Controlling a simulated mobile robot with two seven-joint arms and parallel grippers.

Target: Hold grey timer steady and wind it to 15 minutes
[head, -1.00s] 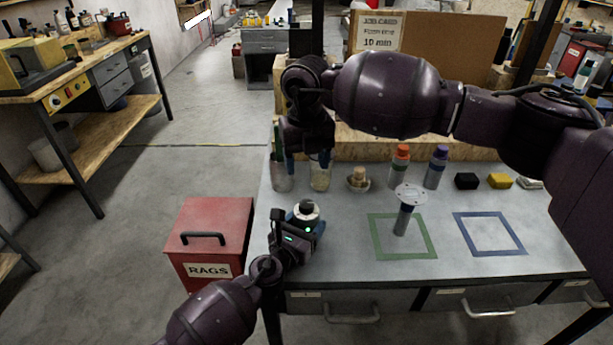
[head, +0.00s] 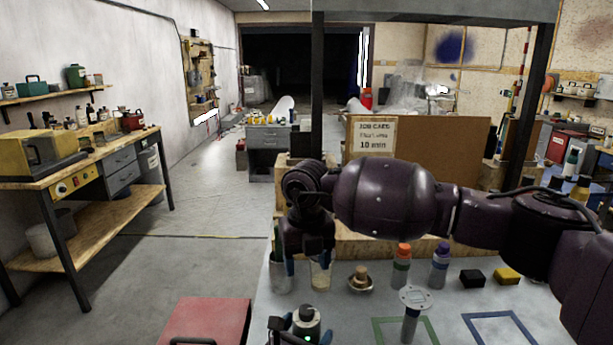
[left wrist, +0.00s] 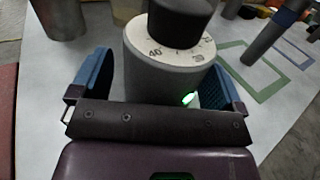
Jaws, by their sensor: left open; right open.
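The grey timer (left wrist: 160,75) is a cylinder with a black knob and a white numbered dial. It stands upright on the bench, and shows at the bottom of the head view (head: 307,322). In the left wrist view the dial mark 40 is readable; others are tilted or cut off. My left gripper (left wrist: 160,92) is open, its blue fingers on either side of the timer. A gap shows at the left finger; contact at the right finger cannot be told. My right gripper (head: 307,266) is open, pointing down near the glass jars at the back, apart from the timer.
A glass jar (head: 320,276), a small wooden-topped dish (head: 360,279), orange-capped (head: 402,268) and purple-capped (head: 440,266) bottles line the bench back. A round-topped post (head: 413,305) stands by the green square. The job card (head: 374,136) reads 10 min. A red box (head: 208,320) is left.

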